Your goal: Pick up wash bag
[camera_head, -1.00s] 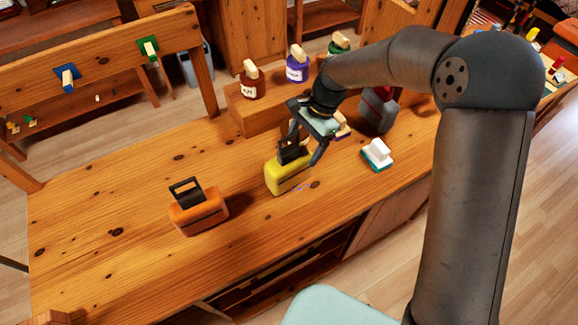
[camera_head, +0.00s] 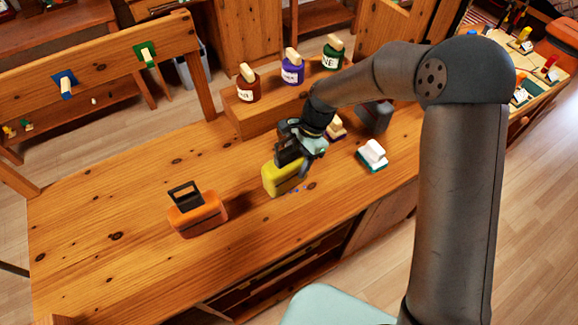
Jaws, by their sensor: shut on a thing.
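Several bag-like things with top handles stand on the wooden table, and I cannot tell by label which is the wash bag. My gripper (camera_head: 297,160) is shut on the dark handle of the yellow bag (camera_head: 281,179), reaching down from above right. The gripper hides most of that handle. The yellow bag is upright and looks to be at the table top; I cannot tell whether it is lifted. An orange bag (camera_head: 197,216) with a black handle stands apart at the left. A dark grey bag (camera_head: 375,117) stands behind my arm at the right, partly hidden.
A white and teal brush (camera_head: 372,155) lies right of the gripper. The table's left (camera_head: 85,230) is clear.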

